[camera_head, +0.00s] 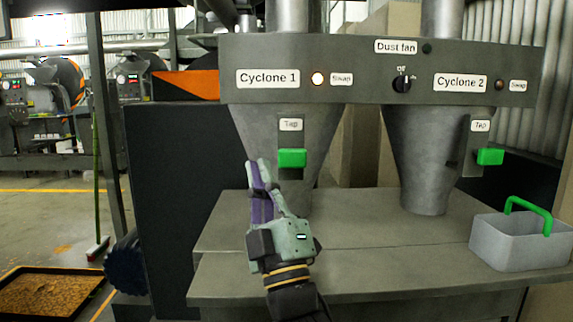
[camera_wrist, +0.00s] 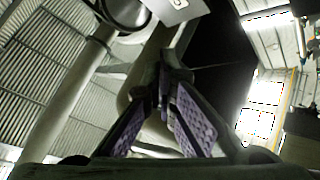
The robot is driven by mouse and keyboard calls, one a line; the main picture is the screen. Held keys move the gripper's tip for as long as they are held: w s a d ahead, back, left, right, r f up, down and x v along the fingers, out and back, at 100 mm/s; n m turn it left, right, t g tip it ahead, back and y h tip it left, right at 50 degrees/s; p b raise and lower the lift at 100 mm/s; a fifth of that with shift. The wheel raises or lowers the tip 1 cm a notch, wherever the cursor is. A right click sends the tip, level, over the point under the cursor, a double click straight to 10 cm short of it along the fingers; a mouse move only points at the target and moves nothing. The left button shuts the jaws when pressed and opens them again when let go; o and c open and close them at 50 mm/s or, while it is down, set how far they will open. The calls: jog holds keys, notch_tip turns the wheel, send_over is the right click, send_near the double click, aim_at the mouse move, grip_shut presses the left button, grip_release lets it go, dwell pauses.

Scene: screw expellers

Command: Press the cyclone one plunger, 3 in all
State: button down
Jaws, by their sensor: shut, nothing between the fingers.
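The Cyclone 1 cone (camera_head: 255,125) hangs under the grey panel at centre. On its front is a green block (camera_head: 292,158), under a white label reading "Tap". I take this block as the plunger; no part is labelled plunger. My gripper (camera_head: 260,163) points upward just left of the green block, with its purple-padded fingers shut and empty. Whether it touches the cone or block cannot be told. In the wrist view the two fingers (camera_wrist: 165,82) meet at their tips, and the green block does not show.
The round light (camera_head: 317,79) beside "Cyclone 1" is lit. Cyclone 2 (camera_head: 425,150) has its own green tap (camera_head: 490,156) at the right. A grey bin (camera_head: 510,245) with a green handle stands on the grey bench (camera_head: 400,265). A dark tray (camera_head: 50,293) lies on the floor at left.

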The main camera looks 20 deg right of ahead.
aim_at(290, 166)
jog(key=d+h, duration=0.1)
jog(key=d, duration=0.1)
jog(key=d+f+h, duration=0.1)
jog(key=d, duration=0.1)
jog(key=shift+s+d+f+m+h, duration=0.2)
jog(key=shift+d+m+h, duration=0.1)
jog(key=shift+d+h, duration=0.1)
jog(key=shift+w+d+b, duration=0.15)
jog(key=shift+w+d, duration=0.25)
jog(key=shift+w, duration=1)
jog(key=shift+w+d+b, duration=0.2)
jog(key=shift+w+d, duration=0.2)
jog(key=shift+w, duration=1.05)
jog(key=shift+w+d+b, duration=0.15)
jog(key=shift+w+d, duration=0.25)
jog(key=shift+w, duration=1)
jog(key=shift+w+d+b, duration=0.1)
jog(key=shift+w+b, duration=0.3)
